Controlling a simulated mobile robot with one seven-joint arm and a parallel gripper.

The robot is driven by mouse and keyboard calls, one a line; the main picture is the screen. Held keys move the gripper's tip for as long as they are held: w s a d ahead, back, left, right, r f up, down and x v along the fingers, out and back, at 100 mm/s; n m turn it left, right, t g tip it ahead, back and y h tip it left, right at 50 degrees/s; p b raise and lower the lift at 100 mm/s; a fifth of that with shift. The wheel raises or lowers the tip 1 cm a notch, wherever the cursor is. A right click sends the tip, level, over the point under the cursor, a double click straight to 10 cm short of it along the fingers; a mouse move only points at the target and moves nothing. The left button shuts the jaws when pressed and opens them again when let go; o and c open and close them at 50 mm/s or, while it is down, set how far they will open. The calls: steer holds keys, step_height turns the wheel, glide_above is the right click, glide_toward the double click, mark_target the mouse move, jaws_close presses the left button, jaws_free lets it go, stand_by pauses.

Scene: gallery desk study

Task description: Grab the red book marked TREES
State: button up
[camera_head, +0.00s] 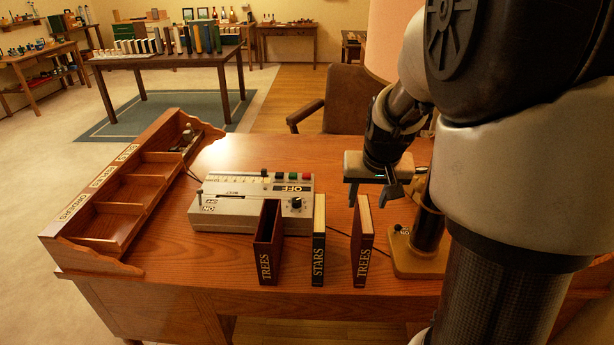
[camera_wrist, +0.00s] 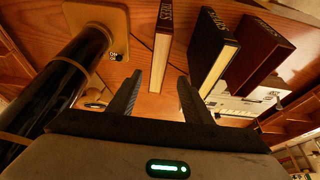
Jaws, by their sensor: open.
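A red book marked TREES (camera_head: 362,240) stands upright on the desk, right of the others, cream page edges showing. In the wrist view this book (camera_wrist: 161,48) lies beyond the gap between my fingertips. My gripper (camera_head: 373,192) is open and empty, above and just behind the book; its fingers also show in the wrist view (camera_wrist: 158,85). A second dark red item marked TREES (camera_head: 267,243) stands at the left and looks like an open-topped case. A dark book marked STARS (camera_head: 318,242) stands between them.
A lamp with a wooden base (camera_head: 418,262) and dark post stands close right of the red book. A grey control box (camera_head: 240,205) sits behind the books. A wooden sorter tray (camera_head: 130,190) lines the left edge. The desk front is clear.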

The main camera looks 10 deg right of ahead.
mark_target(365, 213)
steer(key=b+x, duration=0.1)
steer(key=x, duration=0.6)
steer(key=shift+s+d+f, duration=0.1)
steer(key=shift+d+f, duration=0.1)
steer(key=shift+f, duration=0.05)
steer(key=shift+f+b, duration=0.25)
steer(key=shift+b, duration=0.3)
jaws_close()
stand_by(1.4)
